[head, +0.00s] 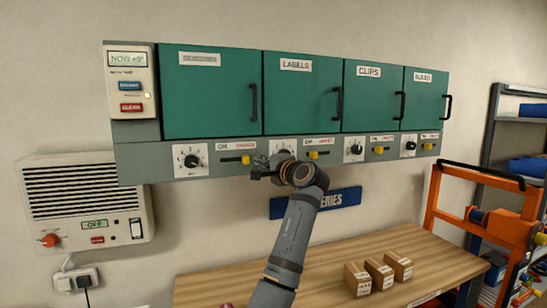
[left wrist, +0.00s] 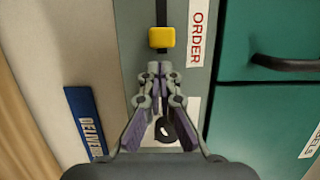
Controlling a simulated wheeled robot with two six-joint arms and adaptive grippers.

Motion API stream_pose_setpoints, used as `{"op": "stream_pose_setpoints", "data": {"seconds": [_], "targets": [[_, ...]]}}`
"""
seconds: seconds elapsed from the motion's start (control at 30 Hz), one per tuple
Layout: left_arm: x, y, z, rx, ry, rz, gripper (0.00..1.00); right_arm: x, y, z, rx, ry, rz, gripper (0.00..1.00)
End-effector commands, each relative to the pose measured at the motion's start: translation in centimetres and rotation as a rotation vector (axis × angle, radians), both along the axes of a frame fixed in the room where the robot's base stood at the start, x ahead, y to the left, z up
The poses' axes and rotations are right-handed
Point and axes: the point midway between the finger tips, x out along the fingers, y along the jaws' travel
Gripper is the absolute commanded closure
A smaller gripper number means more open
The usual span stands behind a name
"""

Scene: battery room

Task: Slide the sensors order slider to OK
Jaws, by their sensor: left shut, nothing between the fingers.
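The sensors order slider has a yellow knob (head: 245,160) in a dark slot under the first green door. The knob sits at the right end of the slot, below the red ORDER label; the OK label is at the left. In the left wrist view the yellow knob (left wrist: 162,37) is just ahead of my fingertips, beside the ORDER label (left wrist: 197,35). My left gripper (head: 260,170) is shut and empty, just right of the knob. A small gap seems to part them; contact is hard to judge. My right gripper is not in view.
A dial (head: 190,160) is left of the slider; another dial (left wrist: 165,130) lies behind my fingers in the wrist view. Door handles (head: 253,102) stick out above. A blue sign (head: 345,198) hangs below the cabinet. Boxes (head: 381,275) stand on the wooden table (head: 325,262).

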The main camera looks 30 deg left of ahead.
Motion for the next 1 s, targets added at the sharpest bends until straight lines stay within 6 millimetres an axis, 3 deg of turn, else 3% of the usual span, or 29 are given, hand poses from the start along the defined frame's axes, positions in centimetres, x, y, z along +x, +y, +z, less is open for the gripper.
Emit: {"op": "stream_pose_setpoints", "data": {"seconds": [0.5,0.8,1.0], "targets": [[-1.0,0.8,0.0,0.0,0.0,0.001,1.0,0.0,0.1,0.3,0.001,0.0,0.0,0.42],[-4.9,4.2,-0.2,0.0,-0.002,0.004,1.0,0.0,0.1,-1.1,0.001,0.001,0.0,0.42],[-5.6,4.7,0.0,0.001,0.0,0.002,1.0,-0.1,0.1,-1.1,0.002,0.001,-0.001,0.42]]}}
